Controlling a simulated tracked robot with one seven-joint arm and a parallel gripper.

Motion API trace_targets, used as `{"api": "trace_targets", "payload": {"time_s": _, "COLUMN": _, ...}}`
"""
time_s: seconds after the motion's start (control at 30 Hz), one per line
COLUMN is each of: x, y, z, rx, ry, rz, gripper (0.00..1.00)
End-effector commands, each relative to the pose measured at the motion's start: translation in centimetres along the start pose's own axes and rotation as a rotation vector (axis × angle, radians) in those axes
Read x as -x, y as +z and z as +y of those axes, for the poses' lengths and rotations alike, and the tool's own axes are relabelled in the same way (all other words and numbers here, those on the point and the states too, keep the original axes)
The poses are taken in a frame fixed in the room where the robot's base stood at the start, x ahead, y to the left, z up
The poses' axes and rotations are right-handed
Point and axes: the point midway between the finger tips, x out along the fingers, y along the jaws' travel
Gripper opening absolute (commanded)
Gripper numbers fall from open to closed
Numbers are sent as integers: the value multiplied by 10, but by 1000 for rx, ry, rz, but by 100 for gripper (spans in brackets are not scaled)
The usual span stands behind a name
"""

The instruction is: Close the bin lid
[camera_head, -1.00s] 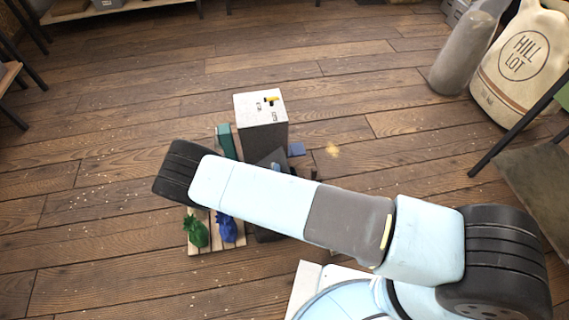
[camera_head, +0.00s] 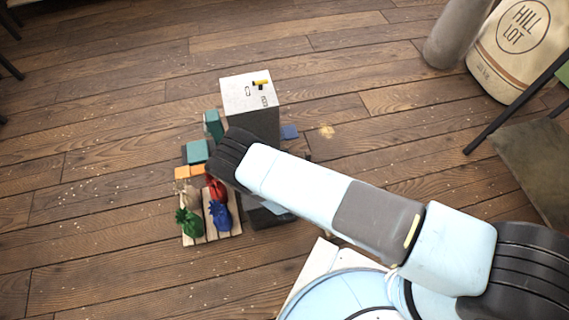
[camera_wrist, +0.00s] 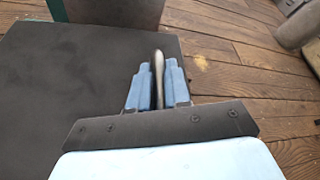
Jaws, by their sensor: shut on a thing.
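In the wrist view the two blue fingers of my gripper (camera_wrist: 158,88) are closed around a slim grey metal piece, which looks like a handle (camera_wrist: 158,66). Beside it lies a broad, flat dark panel, which looks like the bin lid (camera_wrist: 75,75); its right edge runs close to the fingers. In the head view my arm covers my gripper and most of the bin. Only a dark part of the bin (camera_head: 262,219) shows below the arm, so the lid's angle cannot be told there.
A tall box with a pale top (camera_head: 248,92) stands just behind. A small pallet (camera_head: 237,227) with several coloured little sacks (camera_head: 220,215) is at left, near teal and orange blocks (camera_head: 197,152). A large sack (camera_head: 515,50) is at far right. Open wooden floor surrounds them.

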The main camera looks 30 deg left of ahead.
Motion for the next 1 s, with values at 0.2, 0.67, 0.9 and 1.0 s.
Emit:
{"api": "trace_targets", "payload": {"time_s": 0.2, "x": -2, "y": -9, "z": 11, "rx": -1, "ry": 12, "rz": -5, "gripper": 0}}
{"api": "trace_targets", "payload": {"time_s": 0.67, "x": -3, "y": -13, "z": 13, "rx": 1, "ry": 15, "rz": -2, "gripper": 0}}
{"api": "trace_targets", "payload": {"time_s": 0.9, "x": -2, "y": -14, "z": 14, "rx": 2, "ry": 16, "rz": 0, "gripper": 23}}
{"api": "trace_targets", "payload": {"time_s": 1.0, "x": 0, "y": -14, "z": 14, "rx": 3, "ry": 17, "rz": 1, "gripper": 23}}
